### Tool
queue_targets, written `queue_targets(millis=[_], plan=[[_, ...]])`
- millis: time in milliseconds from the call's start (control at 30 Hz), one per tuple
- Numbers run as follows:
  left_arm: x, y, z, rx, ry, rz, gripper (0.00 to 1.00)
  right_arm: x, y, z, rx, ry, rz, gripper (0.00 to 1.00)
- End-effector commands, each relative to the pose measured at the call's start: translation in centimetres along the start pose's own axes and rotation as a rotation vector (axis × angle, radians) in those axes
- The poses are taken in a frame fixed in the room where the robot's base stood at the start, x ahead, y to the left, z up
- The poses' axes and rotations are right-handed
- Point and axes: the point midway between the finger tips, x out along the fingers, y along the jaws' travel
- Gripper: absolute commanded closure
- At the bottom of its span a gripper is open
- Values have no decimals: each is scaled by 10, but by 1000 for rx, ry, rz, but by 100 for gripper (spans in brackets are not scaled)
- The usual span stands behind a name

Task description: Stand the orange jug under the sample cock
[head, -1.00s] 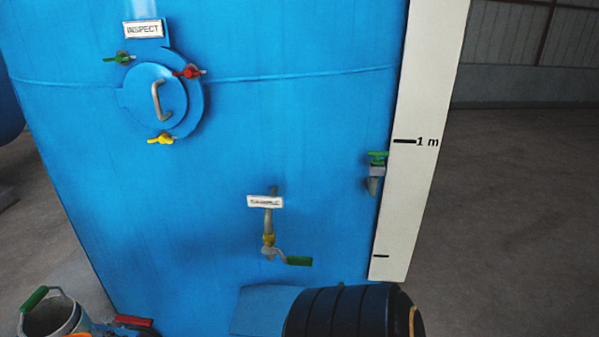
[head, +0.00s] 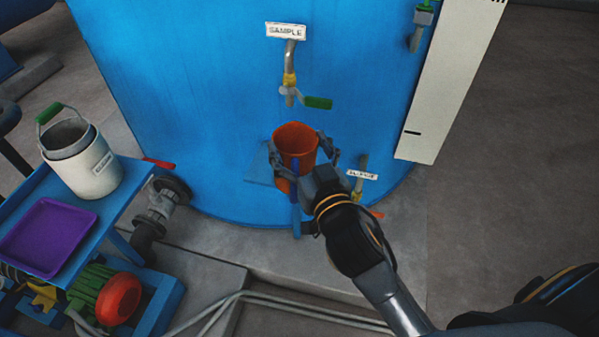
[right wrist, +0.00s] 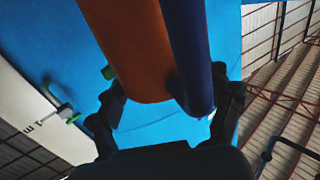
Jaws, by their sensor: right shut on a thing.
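The orange jug (head: 296,140) is upright in front of the blue tank, with its open top visible and a blue handle facing me. My right gripper (head: 309,152) is shut on the jug, its fingers on either side. The jug (right wrist: 130,45) and its blue handle (right wrist: 188,55) also fill the middle of the right wrist view. The sample cock (head: 289,92), with a yellow collar and green lever, hangs just above the jug in the picture. A blue shelf (head: 259,166) shows behind and left of the jug. Whether the jug's base touches it is hidden. My left gripper is not in view.
A second small tap with a white label (head: 363,175) is close to the right of my gripper. A blue trolley at left carries a white pail (head: 95,170) and purple tray (head: 45,237). A flanged pipe (head: 165,205) and floor pipes lie nearby.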

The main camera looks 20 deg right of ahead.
Motion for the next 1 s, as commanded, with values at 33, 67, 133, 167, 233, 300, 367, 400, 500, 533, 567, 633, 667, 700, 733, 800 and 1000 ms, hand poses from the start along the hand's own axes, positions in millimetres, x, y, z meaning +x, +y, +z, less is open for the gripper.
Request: queue_targets(millis=[33, 67, 133, 167, 233, 300, 367, 400, 500, 533, 567, 633, 667, 700, 733, 800, 1000], plan=[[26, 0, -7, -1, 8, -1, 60, 5, -6, 24, 2, 7, -11, 72], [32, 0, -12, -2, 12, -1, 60, 7, -10, 30, 2, 7, -18, 72], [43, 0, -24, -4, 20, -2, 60, 12, -18, 43, 1, 5, -32, 72], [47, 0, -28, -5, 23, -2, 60, 14, -22, 48, 0, 5, -40, 72], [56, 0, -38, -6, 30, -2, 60, 18, -30, 59, -4, 3, -56, 72], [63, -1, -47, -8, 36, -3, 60, 21, -37, 69, -10, 0, -72, 72], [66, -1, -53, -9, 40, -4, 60, 23, -43, 76, -15, -2, -85, 72], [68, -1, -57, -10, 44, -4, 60, 24, -47, 79, -19, -4, -92, 72], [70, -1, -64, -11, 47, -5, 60, 26, -53, 85, -26, -7, -106, 72], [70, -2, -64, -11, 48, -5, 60, 26, -55, 86, -28, -8, -110, 72], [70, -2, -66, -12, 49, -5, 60, 26, -56, 86, -29, -9, -113, 72], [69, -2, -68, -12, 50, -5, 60, 28, -57, 87, -33, -10, -117, 72], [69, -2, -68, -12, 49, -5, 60, 30, -56, 86, -35, -10, -117, 72], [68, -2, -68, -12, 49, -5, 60, 34, -54, 86, -37, -10, -117, 72], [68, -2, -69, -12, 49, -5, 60, 38, -51, 86, -38, -10, -117, 72], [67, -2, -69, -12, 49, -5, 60, 50, -41, 84, -40, -10, -115, 72], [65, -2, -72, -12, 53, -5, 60, 95, -8, 83, -40, -10, -114, 72]])
